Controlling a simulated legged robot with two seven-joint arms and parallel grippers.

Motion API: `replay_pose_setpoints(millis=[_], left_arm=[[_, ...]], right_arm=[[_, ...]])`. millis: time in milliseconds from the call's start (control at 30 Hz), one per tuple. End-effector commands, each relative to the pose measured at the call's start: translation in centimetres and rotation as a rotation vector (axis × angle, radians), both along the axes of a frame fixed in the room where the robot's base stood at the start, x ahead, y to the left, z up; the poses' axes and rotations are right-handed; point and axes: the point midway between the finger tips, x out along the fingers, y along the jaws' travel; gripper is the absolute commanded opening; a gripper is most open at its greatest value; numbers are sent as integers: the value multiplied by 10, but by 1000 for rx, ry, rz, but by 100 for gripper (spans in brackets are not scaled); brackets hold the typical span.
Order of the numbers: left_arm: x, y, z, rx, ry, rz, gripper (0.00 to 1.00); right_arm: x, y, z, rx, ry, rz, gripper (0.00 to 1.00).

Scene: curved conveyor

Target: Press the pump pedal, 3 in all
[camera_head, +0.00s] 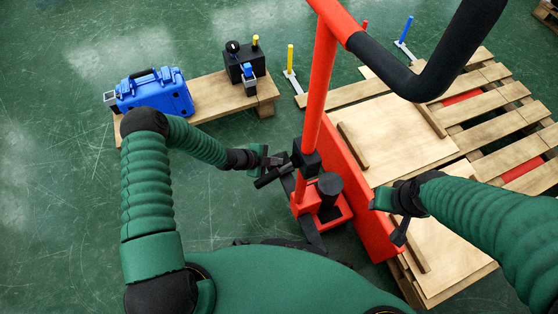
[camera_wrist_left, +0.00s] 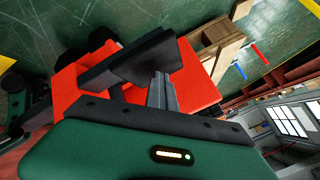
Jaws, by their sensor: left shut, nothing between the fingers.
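The red pallet jack (camera_head: 330,205) stands in the middle of the head view, with a black pump cylinder (camera_head: 329,186) at its base. A black pedal bar (camera_head: 267,179) sticks out at its left side; it shows large in the left wrist view (camera_wrist_left: 124,62). My left gripper (camera_head: 277,161) is shut and empty, just above and beside the pedal. Its grey fingers (camera_wrist_left: 161,92) show close to the bar; I cannot tell whether they touch. My right gripper (camera_head: 382,201) hangs over the right side of the jack; its fingers are not clear.
The jack's red upright and black curved handle (camera_head: 445,75) rise between my arms. A wooden pallet with boards (camera_head: 400,135) lies at right. A wooden bench (camera_head: 212,97) at upper left bears a blue case (camera_head: 155,94) and a black box (camera_head: 243,63). Open green floor lies left.

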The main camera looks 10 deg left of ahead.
Motion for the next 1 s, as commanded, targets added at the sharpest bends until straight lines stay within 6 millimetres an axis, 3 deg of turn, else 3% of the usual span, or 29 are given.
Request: replay_pose_setpoints(millis=[400,800,1000], left_arm=[[-1,1,28,2,2,1,0],[-1,0,31,0,1,-1,0],[-1,0,49,1,0,-1,0]], right_arm=[[0,0,25,0,0,0,43],[0,0,26,0,0,0,43],[0,0,42,0,0,0,43]])
